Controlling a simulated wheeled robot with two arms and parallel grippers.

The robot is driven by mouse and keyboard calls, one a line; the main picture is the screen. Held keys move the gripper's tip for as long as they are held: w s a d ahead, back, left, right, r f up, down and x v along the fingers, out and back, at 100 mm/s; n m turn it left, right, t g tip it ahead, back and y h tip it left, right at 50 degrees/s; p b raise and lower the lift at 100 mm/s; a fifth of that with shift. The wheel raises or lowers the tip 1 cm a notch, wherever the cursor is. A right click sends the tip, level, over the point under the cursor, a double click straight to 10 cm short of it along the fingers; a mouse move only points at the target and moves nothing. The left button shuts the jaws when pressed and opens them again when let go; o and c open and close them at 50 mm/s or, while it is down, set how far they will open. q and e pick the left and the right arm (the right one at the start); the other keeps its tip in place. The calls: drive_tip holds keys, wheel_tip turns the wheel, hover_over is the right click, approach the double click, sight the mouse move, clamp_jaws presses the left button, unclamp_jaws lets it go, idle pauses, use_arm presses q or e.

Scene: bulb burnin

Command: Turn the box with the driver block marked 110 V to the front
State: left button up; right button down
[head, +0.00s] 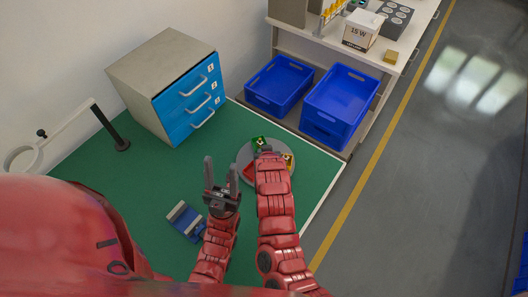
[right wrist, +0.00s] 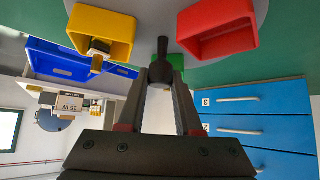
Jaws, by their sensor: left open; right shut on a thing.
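A round grey turntable (head: 243,180) stands on the green table. It carries a green box (head: 259,141) at its far side, a yellow box (head: 289,158) at right and a red box (head: 248,170) at left. In the right wrist view the yellow box (right wrist: 103,30) holds a small block (right wrist: 97,56); the red box (right wrist: 217,28) looks empty. The green box (right wrist: 178,62) is mostly hidden there. No 110 V mark is legible. My right gripper (right wrist: 162,78) is shut on the black centre knob (right wrist: 162,48). My left gripper (head: 221,163) is open and empty, left of the turntable.
A blue holder (head: 186,222) lies near the front of the table. A blue drawer cabinet (head: 160,85) stands at the back left, with a lamp (head: 110,125) beside it. Blue crates (head: 340,100) sit on a shelf beyond the table. The table's left middle is clear.

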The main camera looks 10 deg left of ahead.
idle(0.3)
drive_tip(key=c, duration=0.6)
unclamp_jaws()
drive_tip(key=shift+s+r, duration=0.1)
drive_tip(key=v, duration=1.7)
drive_tip(key=shift+a, duration=0.1)
